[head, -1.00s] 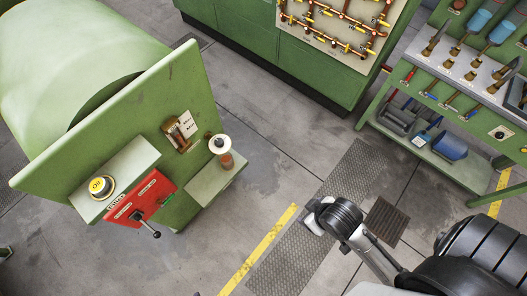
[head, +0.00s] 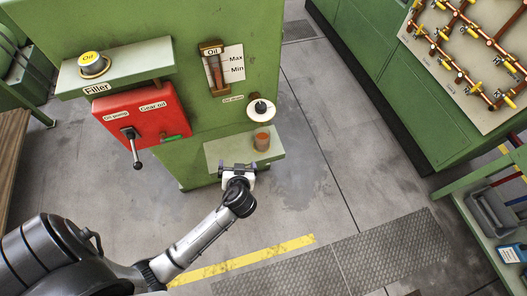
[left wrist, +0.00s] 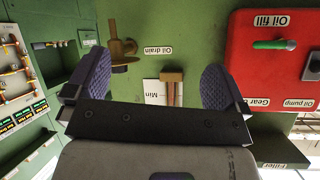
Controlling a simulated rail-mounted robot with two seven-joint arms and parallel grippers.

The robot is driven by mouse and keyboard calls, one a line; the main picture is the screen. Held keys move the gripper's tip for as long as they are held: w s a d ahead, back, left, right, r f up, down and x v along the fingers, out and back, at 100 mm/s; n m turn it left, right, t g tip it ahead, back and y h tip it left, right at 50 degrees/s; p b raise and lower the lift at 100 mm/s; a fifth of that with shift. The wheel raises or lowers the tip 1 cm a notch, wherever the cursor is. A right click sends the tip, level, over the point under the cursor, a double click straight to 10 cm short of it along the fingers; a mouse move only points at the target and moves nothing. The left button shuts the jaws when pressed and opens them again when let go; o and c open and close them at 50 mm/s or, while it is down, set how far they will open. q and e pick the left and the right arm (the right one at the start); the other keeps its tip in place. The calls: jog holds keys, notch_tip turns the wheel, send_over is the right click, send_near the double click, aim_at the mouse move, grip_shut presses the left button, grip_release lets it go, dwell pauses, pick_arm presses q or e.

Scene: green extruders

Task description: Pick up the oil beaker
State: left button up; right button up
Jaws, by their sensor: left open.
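The oil beaker (head: 262,141), a small cup with orange-brown contents, stands upright on a green shelf (head: 222,151) on the front of the green machine, below a white round drain valve knob (head: 261,112). My left gripper (head: 238,168) is at the shelf's front edge, left of and nearer than the beaker, apart from it. In the left wrist view its two fingers (left wrist: 157,80) are spread wide with nothing between them. I cannot make out the beaker in that view. My right gripper is not in view.
A red panel (head: 140,115) with a black lever sticks out left of the shelf. An oil gauge (head: 214,68) is on the machine face. A green cabinet (head: 395,90) stands right. The floor between is clear.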

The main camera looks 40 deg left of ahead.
pick_arm(q)
jog(key=w+f+n+t+y+b, duration=0.1)
jog(key=w+f+b, duration=0.2)
jog(key=f+b, duration=0.2)
jog(key=w+f+t+y+b, duration=0.1)
jog(key=w+f+b, duration=0.2)
jog(key=f+b, duration=0.15)
jog(key=t+y+b, duration=0.1)
jog(key=t+b, duration=0.2)
jog(key=b, duration=0.7)
send_near(262, 144)
jog(key=x, duration=0.7)
jog(key=shift+w, duration=0.15)
jog(key=shift+t, duration=0.3)
jog(key=shift+b+x, duration=0.8)
jog(key=shift+x, duration=2.35)
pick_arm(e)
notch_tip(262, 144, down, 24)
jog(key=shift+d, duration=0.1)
pick_arm(q)
jog(key=c, duration=1)
jog(key=shift+c, duration=0.9)
